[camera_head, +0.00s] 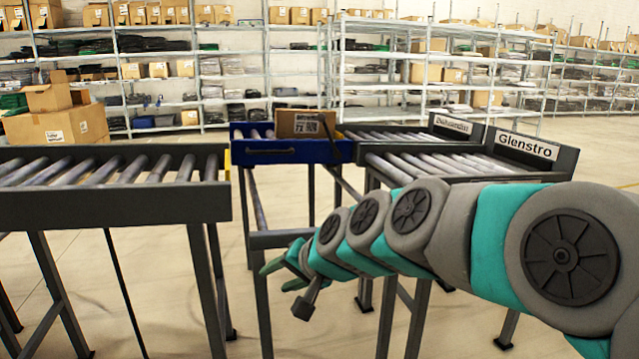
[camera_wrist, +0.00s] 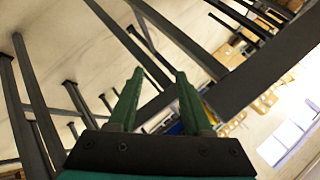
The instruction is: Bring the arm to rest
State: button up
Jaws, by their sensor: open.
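My arm reaches from the right side of the head view toward the middle, level with the conveyor legs. My gripper (camera_head: 276,275) is at its end, with green fingers pointing left. In the wrist view my gripper (camera_wrist: 158,95) shows its two green fingers spread apart with nothing between them. It is open and empty. Past the fingers, the wrist view shows dark metal legs and beams and the pale floor, tilted.
A roller conveyor (camera_head: 110,205) stands at the left. A blue conveyor section (camera_head: 290,152) holds a cardboard box (camera_head: 305,123). Two roller lanes with signs, one reading Glenstro (camera_head: 527,146), stand behind my arm. Stacked boxes (camera_head: 58,128) and shelves (camera_head: 435,65) stand further back.

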jog(key=s+d+f+n+g+h, duration=0.1)
jog(key=s+d+f+g+h, duration=0.1)
jog(key=s+d, duration=0.5)
jog(key=s+d+f+n+g+h, duration=0.1)
jog(key=s+d+f, duration=0.6)
jog(key=s, duration=0.7)
jog(key=s+d+f+n+g+h, duration=0.1)
jog(key=s+d+f+g+h, duration=0.3)
jog(key=s+d, duration=0.4)
jog(key=s+g, duration=0.1)
jog(key=s, duration=0.1)
jog(key=shift+s+f+g, duration=0.3)
jog(key=shift+s+f, duration=0.05)
